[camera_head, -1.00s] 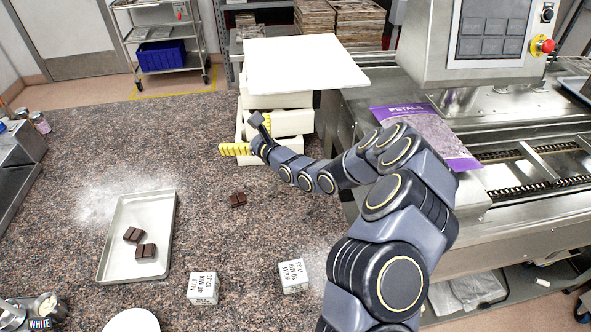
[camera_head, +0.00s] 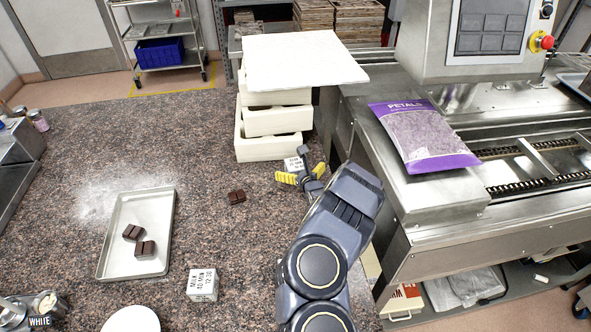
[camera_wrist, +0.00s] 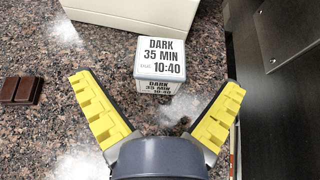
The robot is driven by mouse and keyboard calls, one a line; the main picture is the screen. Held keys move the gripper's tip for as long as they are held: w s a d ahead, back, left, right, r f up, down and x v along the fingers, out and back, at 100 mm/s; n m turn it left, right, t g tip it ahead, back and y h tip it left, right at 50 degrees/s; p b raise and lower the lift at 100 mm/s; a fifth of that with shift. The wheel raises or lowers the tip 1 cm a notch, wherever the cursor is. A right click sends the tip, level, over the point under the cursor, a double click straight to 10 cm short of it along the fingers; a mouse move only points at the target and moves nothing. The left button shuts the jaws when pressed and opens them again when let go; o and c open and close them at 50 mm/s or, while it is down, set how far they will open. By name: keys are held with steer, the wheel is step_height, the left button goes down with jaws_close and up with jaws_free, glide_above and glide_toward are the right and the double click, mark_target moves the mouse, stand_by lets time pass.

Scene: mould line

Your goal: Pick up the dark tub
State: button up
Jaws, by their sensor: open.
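The dark tub (camera_wrist: 166,62) is a small pale box labelled "DARK 35 MIN 10:40" on the speckled counter. It stands upright in the wrist view, just ahead of and between my gripper's (camera_wrist: 155,82) spread yellow fingers, with a gap on each side. My gripper is open and empty. In the head view my gripper (camera_head: 303,176) is low over the counter, and the dark tub (camera_head: 293,163) shows just beyond it, partly hidden by the gripper.
White stacked crates (camera_head: 270,147) stand just behind the tub. The steel machine (camera_head: 352,135) is close on the right. Dark chocolate pieces (camera_head: 236,197) lie to the left. A milk tub (camera_head: 203,284) and a metal tray (camera_head: 113,252) are nearer the front left.

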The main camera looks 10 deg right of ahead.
mark_target(298, 167)
steer(key=x, duration=0.3)
steer(key=shift+d+f, duration=0.15)
steer(key=shift+f, duration=0.2)
steer(key=shift+w+f, duration=0.3)
steer(key=shift+w, duration=0.35)
steer(key=c, duration=1.2)
